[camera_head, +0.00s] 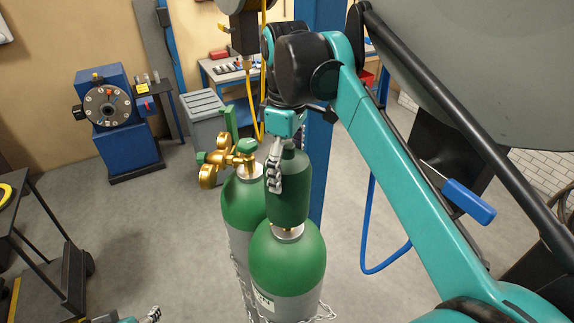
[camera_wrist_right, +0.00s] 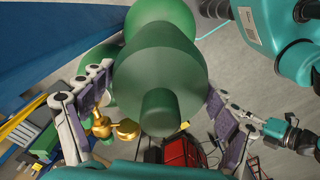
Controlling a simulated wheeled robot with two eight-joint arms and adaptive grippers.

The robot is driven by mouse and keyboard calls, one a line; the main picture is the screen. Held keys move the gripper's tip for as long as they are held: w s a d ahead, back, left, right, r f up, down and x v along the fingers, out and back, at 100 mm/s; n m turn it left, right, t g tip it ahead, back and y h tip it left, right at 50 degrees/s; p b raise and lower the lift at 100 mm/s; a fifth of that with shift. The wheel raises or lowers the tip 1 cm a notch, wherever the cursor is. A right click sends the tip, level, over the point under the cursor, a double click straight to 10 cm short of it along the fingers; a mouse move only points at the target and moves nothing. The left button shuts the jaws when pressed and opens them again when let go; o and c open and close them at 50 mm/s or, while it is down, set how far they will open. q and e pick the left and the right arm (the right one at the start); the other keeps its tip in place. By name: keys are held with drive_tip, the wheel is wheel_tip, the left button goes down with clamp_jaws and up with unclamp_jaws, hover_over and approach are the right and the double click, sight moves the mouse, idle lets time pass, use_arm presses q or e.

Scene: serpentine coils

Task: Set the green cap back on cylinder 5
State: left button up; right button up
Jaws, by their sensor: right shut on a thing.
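The dark green cap (camera_head: 289,188) is upright in my right gripper (camera_head: 274,170), over the front green-and-grey cylinder (camera_head: 288,262). A bit of metal neck shows between the cap's lower rim and the cylinder's shoulder; I cannot tell whether the rim touches it. The right wrist view shows the cap (camera_wrist_right: 158,65) between the two fingers of my right gripper (camera_wrist_right: 158,105), with the green cylinder top (camera_wrist_right: 165,14) beyond. The cylinder's label is too small to read, so its number is unclear. A tip of my left gripper (camera_head: 152,314) shows at the bottom edge; its jaws are unclear.
A second green cylinder (camera_head: 240,205) stands close behind on the left, with a brass regulator (camera_head: 212,166) on it. A chain (camera_head: 325,313) lies around the cylinders. A blue post (camera_head: 319,165) stands behind.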

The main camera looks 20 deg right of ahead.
sight(287, 144)
drive_tip(key=shift+f+b, duration=1.55)
drive_tip(key=shift+f, duration=1.25)
drive_tip(key=o, duration=1.6)
wheel_tip(287, 144, up, 12)
